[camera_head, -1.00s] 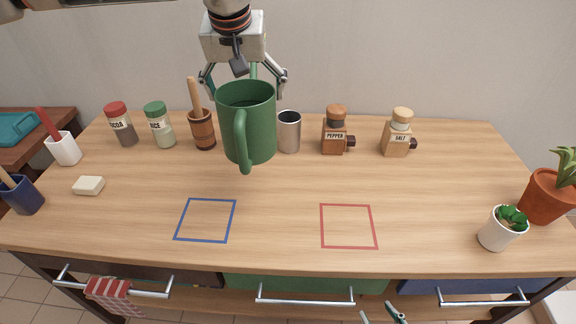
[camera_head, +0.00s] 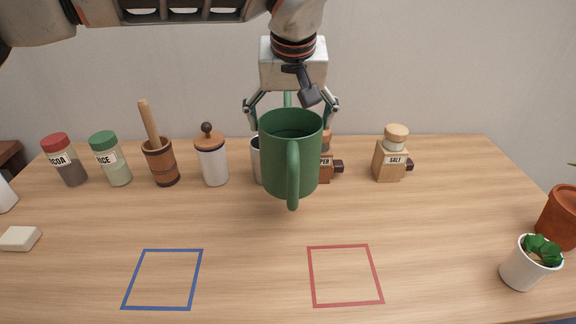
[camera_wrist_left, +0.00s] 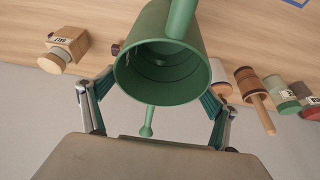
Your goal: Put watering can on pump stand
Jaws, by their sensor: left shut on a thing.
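The green watering can (camera_head: 290,165) hangs upright above the back middle of the table, its handle facing the head camera. My left gripper (camera_head: 291,112) is shut on it, with a finger on each side near the rim. The left wrist view looks into the can's open top (camera_wrist_left: 162,70), with the fingers (camera_wrist_left: 160,100) on both sides and the thin spout below. My right gripper is out of view. I cannot identify a pump stand; a blue square outline (camera_head: 163,279) and a red square outline (camera_head: 345,275) lie on the table in front.
Behind the can, a metal cup (camera_head: 257,160) and the pepper mill (camera_head: 326,169) are partly hidden. A salt mill (camera_head: 390,158), lidded white jar (camera_head: 213,166), wooden mortar (camera_head: 160,165) and spice jars (camera_head: 113,165) line the back. A potted succulent (camera_head: 525,268) stands right. The middle front is clear.

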